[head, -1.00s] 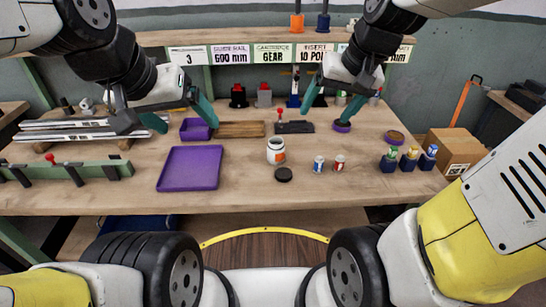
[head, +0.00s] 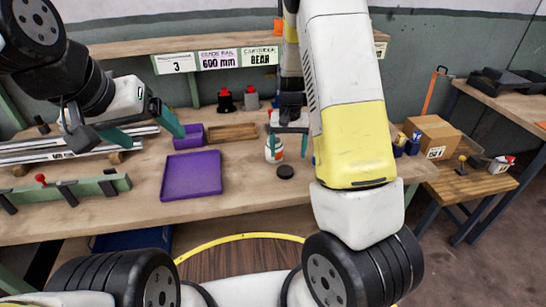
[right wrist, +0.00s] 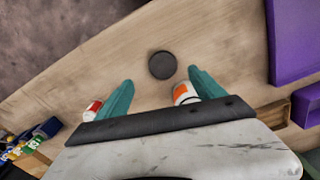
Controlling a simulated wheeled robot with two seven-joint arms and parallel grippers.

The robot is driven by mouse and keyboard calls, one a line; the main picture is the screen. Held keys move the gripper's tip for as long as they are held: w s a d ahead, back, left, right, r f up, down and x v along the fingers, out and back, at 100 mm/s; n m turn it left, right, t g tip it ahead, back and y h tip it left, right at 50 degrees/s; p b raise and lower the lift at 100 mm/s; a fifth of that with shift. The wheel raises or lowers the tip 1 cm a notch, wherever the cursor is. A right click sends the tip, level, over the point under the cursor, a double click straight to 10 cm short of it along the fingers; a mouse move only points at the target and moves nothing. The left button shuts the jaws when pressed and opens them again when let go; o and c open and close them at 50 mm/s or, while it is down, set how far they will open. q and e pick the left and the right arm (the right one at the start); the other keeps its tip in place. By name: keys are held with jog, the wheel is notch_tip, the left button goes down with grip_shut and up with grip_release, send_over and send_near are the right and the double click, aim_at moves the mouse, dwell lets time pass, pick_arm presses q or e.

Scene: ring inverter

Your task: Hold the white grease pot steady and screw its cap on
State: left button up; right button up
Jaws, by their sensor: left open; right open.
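The white grease pot (head: 273,154), with an orange patch on its label, stands on the workbench. It also shows in the right wrist view (right wrist: 182,92), partly hidden by one finger. The black round cap (head: 286,172) lies flat on the bench in front of the pot, apart from it, and shows clear in the right wrist view (right wrist: 162,65). My right gripper (head: 288,146) is open, with one finger at the pot; contact cannot be told. It also shows in the right wrist view (right wrist: 160,88). My left gripper (head: 142,128) is open and empty above the bench's left side.
A purple tray (head: 192,178) and a purple bin (head: 188,137) lie left of the pot. A wooden tray (head: 232,132) is behind. A small red-labelled can (right wrist: 92,110) stands beside the right gripper. My right arm hides much of the bench's right. Bare bench surrounds the cap.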

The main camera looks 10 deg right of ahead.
aim_at(285, 171)
jog(key=shift+f, duration=0.15)
jog(key=shift+f, duration=1.25)
jog(key=f, duration=0.5)
jog(key=shift+a+f, duration=0.15)
jog(key=shift+a, duration=0.15)
jog(key=c, duration=1.4)
